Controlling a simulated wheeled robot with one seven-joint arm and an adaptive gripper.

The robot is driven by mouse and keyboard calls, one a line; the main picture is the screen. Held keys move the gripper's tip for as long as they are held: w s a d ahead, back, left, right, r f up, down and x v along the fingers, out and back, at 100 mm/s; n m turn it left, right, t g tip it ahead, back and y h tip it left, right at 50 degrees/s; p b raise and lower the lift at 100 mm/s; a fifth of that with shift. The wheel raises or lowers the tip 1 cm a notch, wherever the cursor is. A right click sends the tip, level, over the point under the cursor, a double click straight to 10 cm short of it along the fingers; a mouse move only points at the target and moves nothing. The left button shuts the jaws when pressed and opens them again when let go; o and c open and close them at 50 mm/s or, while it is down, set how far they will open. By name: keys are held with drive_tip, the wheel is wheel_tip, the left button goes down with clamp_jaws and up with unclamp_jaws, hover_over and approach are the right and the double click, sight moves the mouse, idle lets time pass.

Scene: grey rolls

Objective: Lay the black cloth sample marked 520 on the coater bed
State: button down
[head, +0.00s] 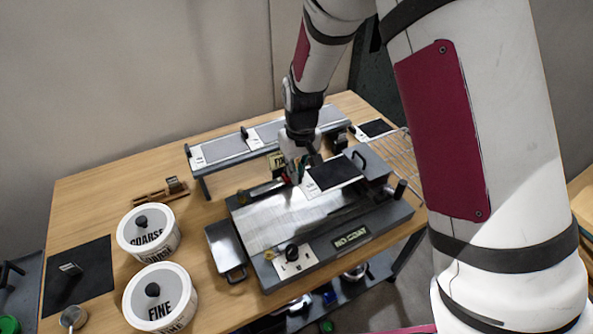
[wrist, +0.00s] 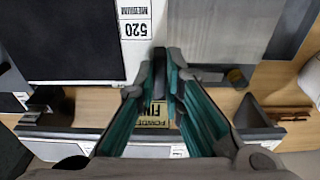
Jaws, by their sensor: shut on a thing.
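My gripper (head: 302,172) is shut on the tab end of the black cloth sample (head: 337,172), over the back right part of the coater bed (head: 270,220). The sample lies flat, with a white tag along one edge. In the wrist view the sample (wrist: 70,40) fills the upper left, and its tag reads 520 MEDIUM. The teal-lined fingers (wrist: 162,62) close at the tag's edge; the gripped part is mostly hidden. The silver bed (wrist: 210,28) shows at the upper right there. I cannot tell whether the sample touches the bed.
A rack (head: 225,150) with grey samples stands behind the coater, with another black sample (head: 376,128) at its right. White tubs marked COARSE (head: 146,229) and FINE (head: 160,298) stand at the left, near a black mat (head: 80,272). A small tray (head: 225,250) adjoins the coater's left.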

drive_tip(key=shift+f+b, duration=1.5)
drive_tip(key=shift+f, duration=2.65)
drive_tip(key=shift+f, duration=0.35)
drive_tip(key=c, duration=1.6)
unclamp_jaws()
